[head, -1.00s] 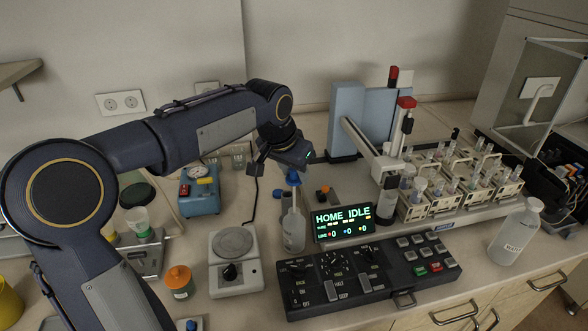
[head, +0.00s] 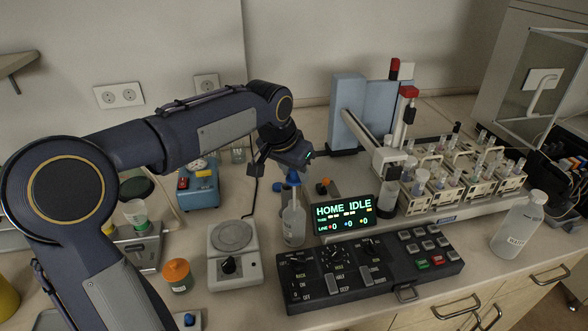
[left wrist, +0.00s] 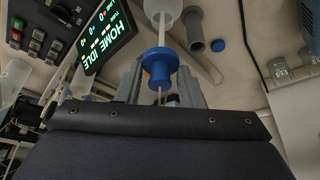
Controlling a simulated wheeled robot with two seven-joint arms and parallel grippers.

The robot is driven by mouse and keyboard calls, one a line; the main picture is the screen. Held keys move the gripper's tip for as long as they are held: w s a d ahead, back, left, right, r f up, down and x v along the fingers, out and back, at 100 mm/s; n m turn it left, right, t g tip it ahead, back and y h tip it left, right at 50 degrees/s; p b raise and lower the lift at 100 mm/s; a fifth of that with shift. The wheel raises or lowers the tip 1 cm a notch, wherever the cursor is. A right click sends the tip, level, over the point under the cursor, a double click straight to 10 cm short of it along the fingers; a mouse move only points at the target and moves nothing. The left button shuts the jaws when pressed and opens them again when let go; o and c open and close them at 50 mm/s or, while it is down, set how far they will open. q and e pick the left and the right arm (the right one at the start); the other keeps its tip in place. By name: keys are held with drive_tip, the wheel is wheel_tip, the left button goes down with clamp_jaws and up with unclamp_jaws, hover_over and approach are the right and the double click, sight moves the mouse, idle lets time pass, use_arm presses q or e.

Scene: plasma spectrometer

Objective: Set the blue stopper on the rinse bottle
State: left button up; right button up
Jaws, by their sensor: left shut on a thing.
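The blue stopper (head: 293,178) is held upright in my left gripper (head: 295,166), whose fingers are shut on it. In the left wrist view the stopper (left wrist: 159,62) sits between the two grey fingers, with a thin pale tube running from it toward a translucent bottle mouth (left wrist: 163,8). The rinse bottle (head: 293,228) stands on the bench directly below the stopper, its narrow neck close under it. I cannot tell whether stopper and neck touch. My right gripper is not in view.
The control panel (head: 370,272) and lit display (head: 344,212) stand close right of the bottle. A white stirrer plate (head: 234,262) is at its left. A small blue cap (left wrist: 217,45) and grey tube (left wrist: 195,30) lie nearby. A second white bottle (head: 517,228) stands far right.

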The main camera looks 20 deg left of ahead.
sight(294, 192)
use_arm(q)
drive_tip(key=shift+f+b, duration=2.55)
drive_tip(key=shift+f, duration=0.95)
drive_tip(key=o, duration=1.1)
drive_tip(key=shift+c, duration=0.2)
drive_tip(key=v, duration=0.7)
drive_tip(key=shift+s+a+r, duration=0.1)
drive_tip(key=shift+r, duration=0.35)
drive_tip(key=shift+s, duration=0.1)
